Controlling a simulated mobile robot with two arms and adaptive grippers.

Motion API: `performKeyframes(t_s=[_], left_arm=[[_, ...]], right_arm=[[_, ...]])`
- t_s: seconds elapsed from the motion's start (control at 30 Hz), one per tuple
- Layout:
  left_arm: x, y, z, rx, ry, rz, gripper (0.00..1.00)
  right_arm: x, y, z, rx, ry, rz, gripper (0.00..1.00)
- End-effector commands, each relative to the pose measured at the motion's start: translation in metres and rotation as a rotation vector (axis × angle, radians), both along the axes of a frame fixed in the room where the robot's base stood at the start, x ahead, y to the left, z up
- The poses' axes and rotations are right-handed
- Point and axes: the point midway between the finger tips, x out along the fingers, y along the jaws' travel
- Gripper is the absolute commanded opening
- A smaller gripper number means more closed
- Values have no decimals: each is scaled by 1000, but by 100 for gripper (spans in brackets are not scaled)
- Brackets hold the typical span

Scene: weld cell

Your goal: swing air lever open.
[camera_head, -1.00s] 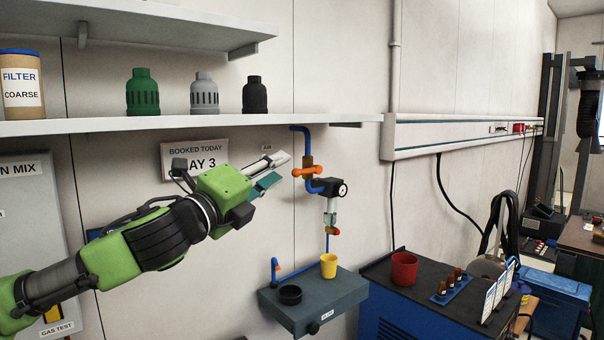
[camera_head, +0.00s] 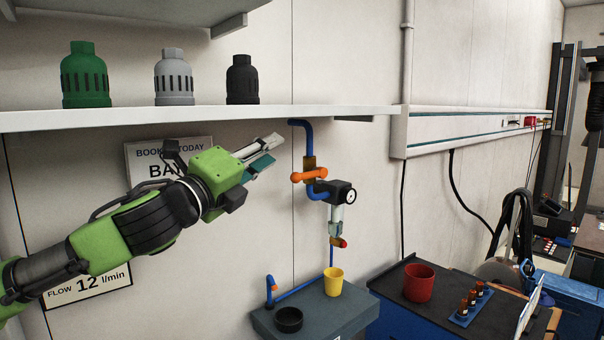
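The orange air lever (camera_head: 309,175) lies roughly level across a brass valve (camera_head: 309,161) on the blue air pipe (camera_head: 304,131) on the wall. My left gripper (camera_head: 273,150) is just left of the lever and a little above it in the picture. A pale grey finger and a teal finger show, with a gap between their tips and nothing held. The gripper looks apart from the lever, though depth is hard to judge. My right gripper is not in view.
A black regulator with a gauge (camera_head: 342,193) sits below the valve. A shelf (camera_head: 200,119) with several canisters runs above my gripper. A red cup (camera_head: 419,283) stands right.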

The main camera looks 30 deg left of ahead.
Motion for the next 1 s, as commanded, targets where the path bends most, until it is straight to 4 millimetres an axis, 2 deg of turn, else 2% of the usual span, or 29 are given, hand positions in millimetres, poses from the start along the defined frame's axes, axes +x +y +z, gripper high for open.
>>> performKeyframes(t_s=[0.03, 0.33, 0.7, 0.83, 1.0], left_arm=[[0, 0, -9, 0, 1, 0, 28], [0, 0, -34, 0, 0, 0, 28], [0, 0, -90, -1, 1, -1, 28], [0, 0, -101, 0, 0, 0, 28], [3, 0, -98, -4, -1, -1, 28]], right_arm=[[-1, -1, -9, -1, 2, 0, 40], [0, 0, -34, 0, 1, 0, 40], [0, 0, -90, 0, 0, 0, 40], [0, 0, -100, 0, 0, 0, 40], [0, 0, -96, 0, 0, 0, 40]])
